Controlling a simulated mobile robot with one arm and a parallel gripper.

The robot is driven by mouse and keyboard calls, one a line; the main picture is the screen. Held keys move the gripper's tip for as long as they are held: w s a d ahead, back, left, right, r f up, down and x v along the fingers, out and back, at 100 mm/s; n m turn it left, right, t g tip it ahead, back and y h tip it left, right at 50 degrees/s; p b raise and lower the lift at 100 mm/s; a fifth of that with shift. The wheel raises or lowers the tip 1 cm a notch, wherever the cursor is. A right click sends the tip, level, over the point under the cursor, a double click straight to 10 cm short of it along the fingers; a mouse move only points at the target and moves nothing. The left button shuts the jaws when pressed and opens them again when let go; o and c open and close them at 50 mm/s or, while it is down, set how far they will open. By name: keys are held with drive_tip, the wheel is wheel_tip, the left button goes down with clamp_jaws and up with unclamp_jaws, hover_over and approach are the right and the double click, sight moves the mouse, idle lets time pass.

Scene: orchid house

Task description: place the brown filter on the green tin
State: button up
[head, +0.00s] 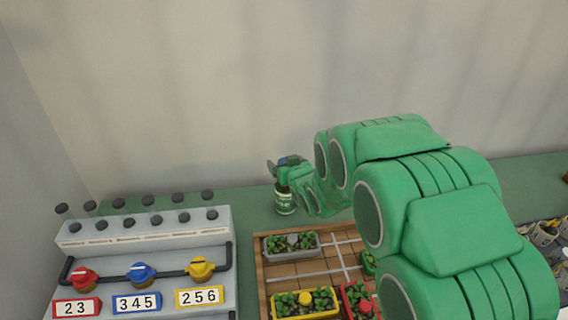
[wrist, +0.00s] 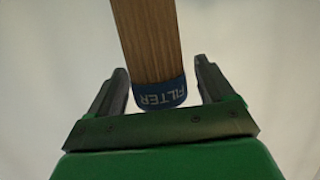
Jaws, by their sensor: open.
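The brown filter (wrist: 150,40) is a long wooden-looking piece with a blue end band lettered FILTER in the wrist view. Its banded end lies between the two jaws of my gripper (wrist: 161,78), with a narrow gap on each side. The jaws are open. In the head view my gripper (head: 279,167) is just above the green tin (head: 285,204), which has a white label and stands upright at the back of the bench. A small brown part shows above the tin, below the jaws; whether the filter rests on the tin is not clear.
A grey rack (head: 145,237) with dark-capped tubes and red, blue and yellow valves stands at the left. A wooden tray (head: 263,277) with planters is in front of the tin. Green bench between rack and tin is clear.

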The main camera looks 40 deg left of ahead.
drive_tip(key=v, duration=1.1)
drive_tip(key=shift+d+r, duration=0.1)
drive_tip(key=w+d+r+m+h, duration=0.15)
drive_tip(key=d+h, duration=0.25)
drive_tip(key=d, duration=0.9)
drive_tip(key=w+d+m+h, duration=0.2)
drive_tip(key=d+m+h, duration=0.15)
drive_tip(key=d, duration=0.85)
drive_tip(key=s+d+r+m+g+h, duration=0.1)
drive_tip(key=s+d+m+g+h, duration=0.2)
drive_tip(key=d, duration=0.8)
drive_tip(key=s+d+r+m+g, duration=0.1)
drive_tip(key=s+d, duration=0.4)
drive_tip(key=s, duration=0.5)
drive_tip(key=s+d+r+m+g+h, duration=0.1)
drive_tip(key=s+d+r+g, duration=0.1)
drive_tip(key=s+d, duration=0.3)
drive_tip(key=s+d+r+m+g, duration=0.1)
drive_tip(key=s+d+g, duration=0.3)
drive_tip(key=s, duration=1)
drive_tip(key=shift+s+d+r+h, duration=0.3)
drive_tip(key=shift+d+r+h, duration=0.05)
drive_tip(key=shift+d, duration=0.3)
